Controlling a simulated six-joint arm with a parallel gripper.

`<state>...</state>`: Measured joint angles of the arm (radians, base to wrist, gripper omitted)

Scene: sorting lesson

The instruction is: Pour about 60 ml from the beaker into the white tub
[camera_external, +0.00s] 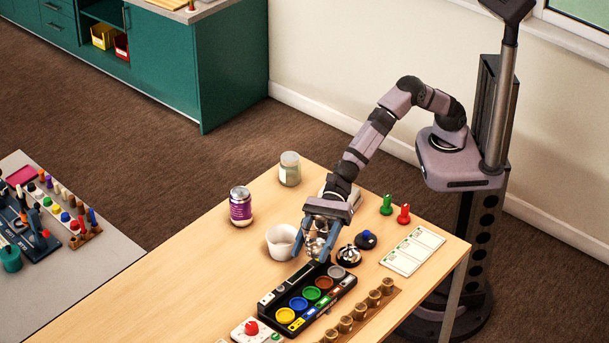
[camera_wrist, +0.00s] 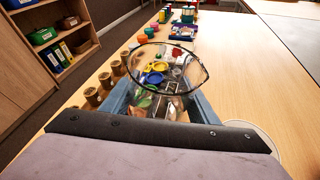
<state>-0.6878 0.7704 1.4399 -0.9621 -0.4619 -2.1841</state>
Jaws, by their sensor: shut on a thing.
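My gripper (camera_external: 316,240) is shut on a clear glass beaker (camera_wrist: 160,68), with one blue finger on each side of it. The beaker's open rim and its spout, pointing right, show in the wrist view; I cannot make out the liquid level or any tilt. The white tub (camera_external: 279,244) stands on the table just left of my gripper. In the wrist view only part of its pale rim (camera_wrist: 262,130) shows at the lower right, behind my gripper.
A black tray with coloured round pots (camera_external: 265,307) lies in front of my gripper.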

